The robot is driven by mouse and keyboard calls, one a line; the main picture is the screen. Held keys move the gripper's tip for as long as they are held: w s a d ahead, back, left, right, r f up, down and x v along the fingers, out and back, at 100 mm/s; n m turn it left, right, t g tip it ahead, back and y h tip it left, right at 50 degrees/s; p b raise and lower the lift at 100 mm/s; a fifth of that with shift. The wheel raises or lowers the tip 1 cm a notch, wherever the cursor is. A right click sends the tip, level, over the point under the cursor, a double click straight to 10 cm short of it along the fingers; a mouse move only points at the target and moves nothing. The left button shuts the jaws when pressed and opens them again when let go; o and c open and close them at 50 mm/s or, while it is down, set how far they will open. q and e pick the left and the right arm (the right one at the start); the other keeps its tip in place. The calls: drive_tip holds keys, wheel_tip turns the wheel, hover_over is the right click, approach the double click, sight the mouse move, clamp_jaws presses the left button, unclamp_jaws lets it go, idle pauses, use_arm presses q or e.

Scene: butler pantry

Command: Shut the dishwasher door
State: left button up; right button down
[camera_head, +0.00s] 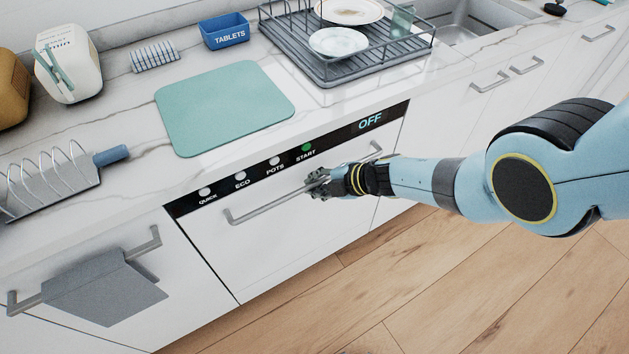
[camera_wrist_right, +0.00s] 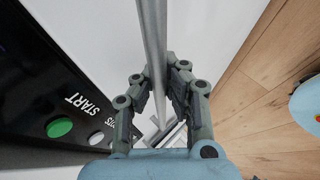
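The white dishwasher door (camera_head: 283,247) stands upright in the head view, and its front looks flush with the cabinets beside it. A black control strip (camera_head: 226,189) with several buttons and an OFF display runs along its top. A grey bar handle (camera_head: 262,214) crosses the door below the strip. My right gripper (camera_head: 318,184) is at the right part of this handle. In the right wrist view the bar (camera_wrist_right: 152,35) passes between the fingers (camera_wrist_right: 157,78), which are closed in around it. My left gripper is out of view.
A grey towel (camera_head: 105,290) hangs on the handle left of the dishwasher. The wooden floor (camera_head: 440,285) in front is clear.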

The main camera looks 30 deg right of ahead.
drive_tip(key=shift+w+r, duration=0.45)
drive_tip(key=shift+w, duration=0.1)
drive_tip(key=c, duration=1.6)
unclamp_jaws()
drive_tip(key=shift+s, duration=0.15)
drive_tip(key=shift+s+f, duration=0.1)
drive_tip(key=shift+s+d+r, duration=0.25)
drive_tip(key=shift+s+d, duration=0.1)
drive_tip(key=shift+s, duration=0.1)
drive_tip(key=v, duration=1)
drive_tip(key=shift+s+r, duration=0.25)
drive_tip(key=shift+r, duration=0.05)
drive_tip(key=shift+f, duration=0.1)
